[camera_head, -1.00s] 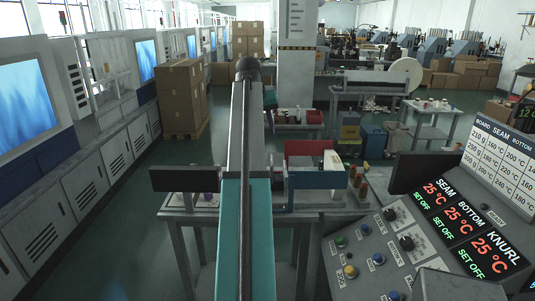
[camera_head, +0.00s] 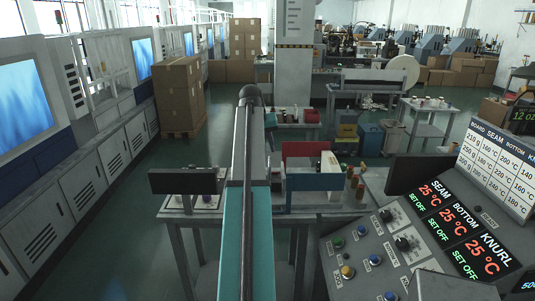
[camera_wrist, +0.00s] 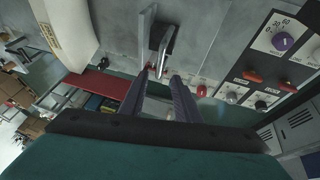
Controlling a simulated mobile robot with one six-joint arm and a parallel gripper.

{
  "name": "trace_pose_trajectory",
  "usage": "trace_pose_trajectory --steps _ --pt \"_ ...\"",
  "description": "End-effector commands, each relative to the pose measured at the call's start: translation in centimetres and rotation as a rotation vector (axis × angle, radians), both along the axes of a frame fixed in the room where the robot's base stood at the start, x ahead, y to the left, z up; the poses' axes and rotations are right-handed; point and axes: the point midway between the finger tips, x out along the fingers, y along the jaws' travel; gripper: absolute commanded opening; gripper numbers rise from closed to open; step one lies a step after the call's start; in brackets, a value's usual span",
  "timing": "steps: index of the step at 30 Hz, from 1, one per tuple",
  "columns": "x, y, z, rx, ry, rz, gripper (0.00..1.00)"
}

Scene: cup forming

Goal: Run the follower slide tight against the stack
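In the head view my arm hides the gripper, and I cannot pick out slide or stack.
In the wrist view, a red tray edge (camera_wrist: 98,84) lies left and a knob panel (camera_wrist: 280,45) right. In the head view, a control console (camera_head: 400,240) with red temperature readouts stands at right, a bench (camera_head: 320,208) ahead. Boxes (camera_head: 180,95) stand left; the aisle floor is clear.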

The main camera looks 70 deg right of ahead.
Motion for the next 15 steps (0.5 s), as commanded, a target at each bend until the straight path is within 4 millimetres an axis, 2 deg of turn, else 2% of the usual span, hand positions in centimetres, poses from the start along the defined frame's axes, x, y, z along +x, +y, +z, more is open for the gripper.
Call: trace_pose_trajectory --steps 9,15 --pt "-0.1 -1.4 -3.0 0.002 0.001 0.0 0.3" --pt "-0.1 -2.0 -4.4 0.001 0.0 0.001 0.3"
